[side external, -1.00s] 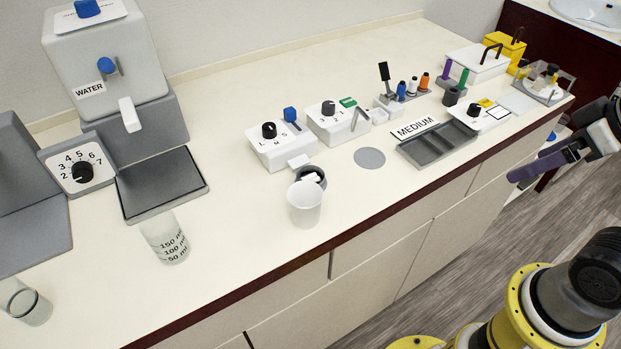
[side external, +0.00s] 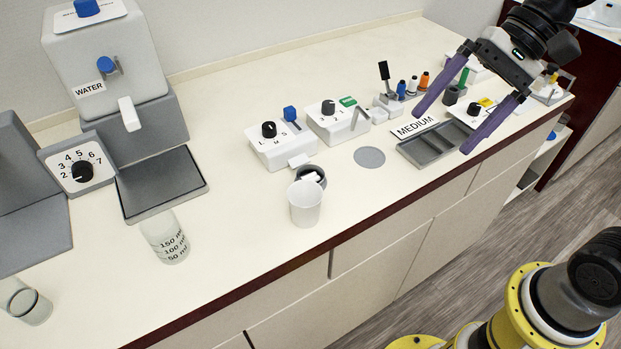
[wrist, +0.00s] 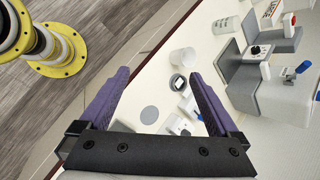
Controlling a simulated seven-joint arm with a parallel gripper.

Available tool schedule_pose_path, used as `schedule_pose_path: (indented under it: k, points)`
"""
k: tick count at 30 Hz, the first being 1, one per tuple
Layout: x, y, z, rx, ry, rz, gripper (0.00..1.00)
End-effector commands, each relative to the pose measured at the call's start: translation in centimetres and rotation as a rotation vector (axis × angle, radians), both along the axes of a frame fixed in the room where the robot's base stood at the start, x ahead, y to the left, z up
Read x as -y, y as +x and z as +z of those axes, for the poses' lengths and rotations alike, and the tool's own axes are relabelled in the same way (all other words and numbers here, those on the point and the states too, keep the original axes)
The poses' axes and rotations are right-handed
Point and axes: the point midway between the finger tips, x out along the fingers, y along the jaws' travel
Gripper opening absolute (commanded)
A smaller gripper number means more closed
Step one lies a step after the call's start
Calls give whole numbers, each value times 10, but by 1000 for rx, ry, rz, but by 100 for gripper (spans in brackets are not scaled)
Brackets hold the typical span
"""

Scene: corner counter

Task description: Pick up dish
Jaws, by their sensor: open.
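No object is labelled as a dish. A flat grey disc (side external: 370,158) lies on the counter, left of a dark grey divided tray (side external: 436,159) with a MEDIUM label (side external: 415,128) behind it. I cannot tell whether the disc is a dish or a marked spot. My gripper (side external: 441,134) has its purple fingers spread wide and empty, pointing down over the tray area.
A white cup (side external: 305,205) stands near the counter's front edge, with a dark round holder (side external: 313,174) behind it. White dial boxes (side external: 281,148), a water dispenser (side external: 108,75) and a measuring beaker (side external: 165,238) stand further left. Small coloured bottles (side external: 412,85) stand behind the gripper.

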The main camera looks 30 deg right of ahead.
Motion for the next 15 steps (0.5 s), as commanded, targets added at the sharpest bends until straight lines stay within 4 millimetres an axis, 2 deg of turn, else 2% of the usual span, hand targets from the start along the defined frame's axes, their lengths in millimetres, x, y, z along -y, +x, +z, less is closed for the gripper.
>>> schedule_pose_path:
  k: [1, 5, 8, 12, 15]
  points:
    - [-3, 19, -4, -70, 58, -38, 97]
    - [-9, 64, -14, -228, 208, -133, 97]
    - [-9, 99, -28, -341, 313, -203, 97]
    - [0, 144, -61, -483, 444, -296, 97]
    - [9, 169, -91, -563, 514, -350, 97]
